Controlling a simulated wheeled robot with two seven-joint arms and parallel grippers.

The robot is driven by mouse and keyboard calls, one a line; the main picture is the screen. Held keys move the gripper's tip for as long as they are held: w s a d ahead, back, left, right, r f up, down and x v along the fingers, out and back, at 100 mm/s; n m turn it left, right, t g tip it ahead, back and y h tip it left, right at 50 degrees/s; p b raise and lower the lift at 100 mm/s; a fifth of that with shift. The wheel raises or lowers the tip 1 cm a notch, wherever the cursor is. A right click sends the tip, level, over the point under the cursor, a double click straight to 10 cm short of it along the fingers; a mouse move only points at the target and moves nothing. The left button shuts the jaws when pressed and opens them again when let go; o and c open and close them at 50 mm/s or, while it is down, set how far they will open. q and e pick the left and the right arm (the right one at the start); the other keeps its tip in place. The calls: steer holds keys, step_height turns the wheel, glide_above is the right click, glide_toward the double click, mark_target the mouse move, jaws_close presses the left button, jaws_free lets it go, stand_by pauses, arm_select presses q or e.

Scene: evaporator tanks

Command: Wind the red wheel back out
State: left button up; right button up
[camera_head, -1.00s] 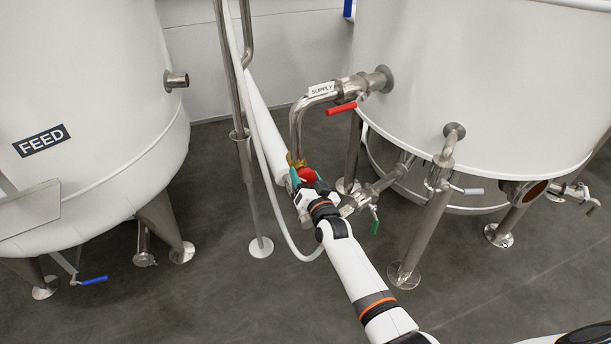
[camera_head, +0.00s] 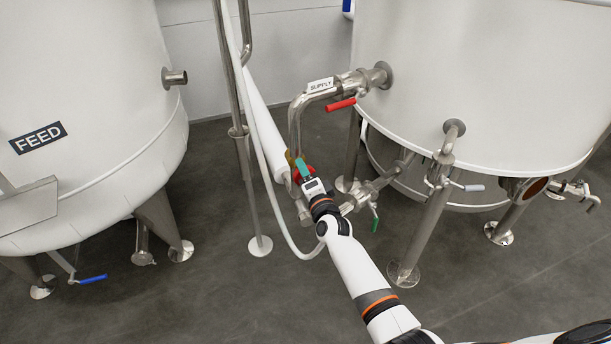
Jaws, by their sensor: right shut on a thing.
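The red wheel (camera_head: 298,180) sits low on the pipework between the two tanks, under the bent pipe tagged SUPPLY. Only a part of its red rim shows; my gripper hides the rest. My right gripper (camera_head: 303,170) is at the wheel, shut on it, with a green finger pad showing at the wheel's top. The exact contact is hidden behind the gripper body. A brass part (camera_head: 290,160) shows just behind the wheel. My left gripper is not in view.
The supply pipe (camera_head: 296,120) with a red lever (camera_head: 341,104) rises behind the wheel. A white hose (camera_head: 268,165) and steel posts stand at left. The FEED tank (camera_head: 90,90) is left, another white tank (camera_head: 480,80) right. A green-handled valve (camera_head: 375,222) is near my arm.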

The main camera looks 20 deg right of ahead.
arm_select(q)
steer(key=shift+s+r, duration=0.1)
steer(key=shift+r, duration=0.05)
arm_select(e)
steer(key=shift+f+m, duration=0.1)
steer(key=shift+m, duration=0.2)
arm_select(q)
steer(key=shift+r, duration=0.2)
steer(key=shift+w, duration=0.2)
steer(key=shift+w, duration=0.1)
arm_select(e)
steer(key=o, duration=0.9)
steer(key=shift+s, duration=0.3)
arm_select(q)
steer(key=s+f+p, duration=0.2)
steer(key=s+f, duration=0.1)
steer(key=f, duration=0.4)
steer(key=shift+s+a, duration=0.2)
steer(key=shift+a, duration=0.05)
arm_select(e)
steer(key=s, duration=1.1)
steer(key=shift+s+d, duration=0.2)
